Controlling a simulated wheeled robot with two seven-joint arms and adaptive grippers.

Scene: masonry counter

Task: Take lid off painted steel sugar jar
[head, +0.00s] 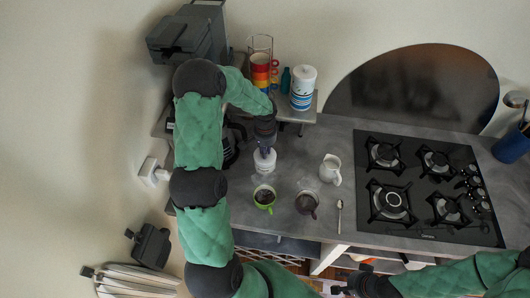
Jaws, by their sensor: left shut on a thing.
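A small white jar (264,166) stands on the grey counter, under my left gripper (265,151). My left gripper points down and is shut on the top of this white jar, at its lid. The gripper hides most of the lid, so I cannot tell whether the lid is seated or lifted. My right gripper (340,289) is low in the head view, in front of the counter edge and away from the jar. Its fingers are too small and dark to tell open from shut.
A green cup (264,197), a dark-filled glass pot (306,203), a white pitcher (330,168) and a spoon (340,216) are close by. A blue-striped white canister (302,91) and stacked coloured mugs (260,70) stand on a shelf behind. A gas hob (412,222) is to the right.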

